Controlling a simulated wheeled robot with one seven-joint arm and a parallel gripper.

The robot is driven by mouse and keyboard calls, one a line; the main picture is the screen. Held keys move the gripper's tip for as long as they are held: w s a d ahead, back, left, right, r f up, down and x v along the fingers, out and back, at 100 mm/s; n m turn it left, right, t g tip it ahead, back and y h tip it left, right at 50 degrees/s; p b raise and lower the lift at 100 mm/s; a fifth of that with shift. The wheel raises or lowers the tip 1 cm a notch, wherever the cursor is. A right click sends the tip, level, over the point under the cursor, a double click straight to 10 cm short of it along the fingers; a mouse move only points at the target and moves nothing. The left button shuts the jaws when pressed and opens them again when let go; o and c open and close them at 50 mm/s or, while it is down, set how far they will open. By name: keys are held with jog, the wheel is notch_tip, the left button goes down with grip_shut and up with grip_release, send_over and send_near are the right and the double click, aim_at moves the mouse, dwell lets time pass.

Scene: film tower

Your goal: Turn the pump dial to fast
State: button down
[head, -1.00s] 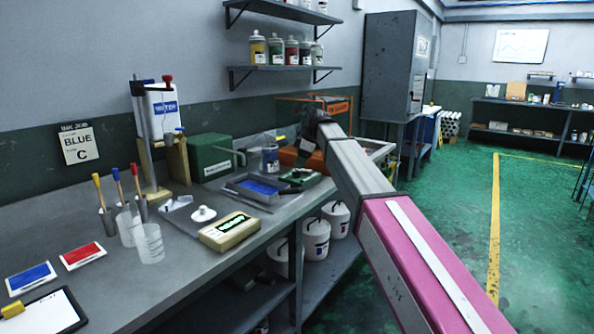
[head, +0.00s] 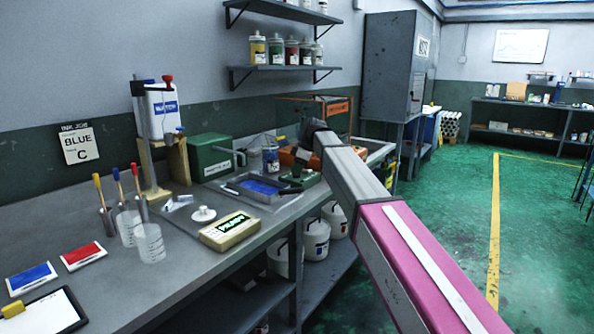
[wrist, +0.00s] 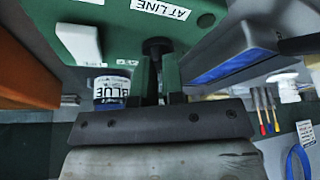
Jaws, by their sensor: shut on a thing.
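A black dial knob (wrist: 157,46) stands on a green panel (wrist: 115,22) in the wrist view. My gripper (wrist: 158,72) has its two fingers on either side of the knob's stem, shut on it. A white label on the panel reads "AT LINE"; another small white label is partly cut off by the fingers. I cannot tell which setting the dial points to. In the head view the green panel (head: 313,181) lies at the right end of the bench, with my gripper (head: 297,172) over it and the dial hidden.
A tray of blue ink (head: 262,186) lies left of the panel, and an orange unit (head: 289,155) stands behind it. A jar labelled BLUE (wrist: 112,88) shows close beside my fingers. A display box (head: 230,231) sits at the bench's front edge.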

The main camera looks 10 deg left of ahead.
jog(key=shift+f+m, duration=0.1)
jog(key=shift+m, duration=0.2)
jog(key=m+t, duration=0.1)
jog(key=m, duration=0.1)
jog(key=m+t, duration=0.1)
jog(key=m, duration=0.2)
jog(key=shift+s+h, duration=0.15)
jog(key=shift+h, duration=0.15)
jog(key=m+t, duration=0.1)
jog(key=m, duration=0.2)
jog(key=m+t+h, duration=0.1)
jog(key=m, duration=0.2)
dwell(0.5)
jog(key=c, duration=1.2)
grip_release()
jog(key=shift+f, duration=0.1)
jog(key=v, duration=1)
jog(key=shift+s+a+r, duration=0.15)
jog(key=shift+r, duration=0.3)
